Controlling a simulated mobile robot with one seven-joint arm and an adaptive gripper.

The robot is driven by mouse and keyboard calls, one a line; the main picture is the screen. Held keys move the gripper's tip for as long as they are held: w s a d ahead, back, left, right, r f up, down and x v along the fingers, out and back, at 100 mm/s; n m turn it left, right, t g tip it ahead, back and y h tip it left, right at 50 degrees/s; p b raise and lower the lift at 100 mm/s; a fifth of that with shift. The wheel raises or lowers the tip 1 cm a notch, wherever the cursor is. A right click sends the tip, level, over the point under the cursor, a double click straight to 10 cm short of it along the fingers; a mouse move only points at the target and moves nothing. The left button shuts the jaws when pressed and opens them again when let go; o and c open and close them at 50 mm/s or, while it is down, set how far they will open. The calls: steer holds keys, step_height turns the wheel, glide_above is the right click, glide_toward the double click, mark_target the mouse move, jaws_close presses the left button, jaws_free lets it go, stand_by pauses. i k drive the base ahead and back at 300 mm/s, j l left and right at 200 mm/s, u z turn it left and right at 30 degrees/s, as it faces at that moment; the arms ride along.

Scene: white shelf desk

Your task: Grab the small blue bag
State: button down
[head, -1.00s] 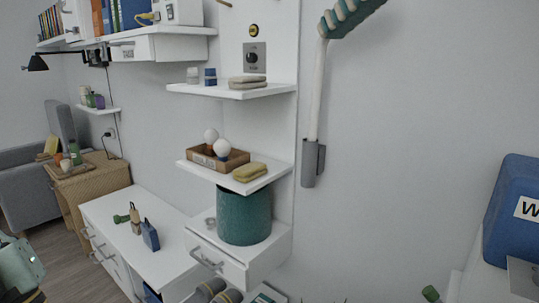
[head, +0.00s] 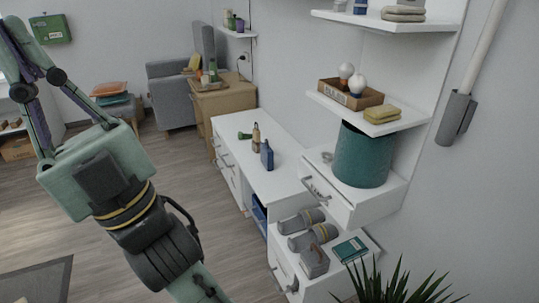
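A small blue bag (head: 267,155) with a loop at its top stands upright on the long white cabinet (head: 285,180) in the head view, right of a tan bottle-shaped item (head: 256,136). My gripper (head: 18,52) is at the upper left, at the end of my arm, well apart from the bag and left of the cabinet.
A green dumbbell-like item (head: 245,136) lies left of the bag. A white shelf unit with a teal bin (head: 362,156) stands to the right, with a plant (head: 395,285) in front. Grey rolls (head: 302,221) lie lower down. The wooden floor left of the cabinet is clear.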

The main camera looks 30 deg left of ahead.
mark_target(267, 154)
steer(key=i+j, duration=0.2)
steer(key=j, duration=0.2)
steer(key=i+j, duration=0.2)
steer(key=j, duration=0.2)
steer(key=i+j, duration=0.15)
steer(key=j, duration=0.2)
steer(key=i+j, duration=0.2)
steer(key=j, duration=0.2)
steer(key=i+j, duration=0.2)
steer(key=j, duration=0.2)
steer(key=i+j, duration=0.2)
steer(key=j, duration=0.2)
steer(key=i+j, duration=0.2)
steer(key=j, duration=0.15)
steer(key=i+j+z, duration=0.1)
steer(key=j, duration=0.3)
steer(key=i, duration=0.05)
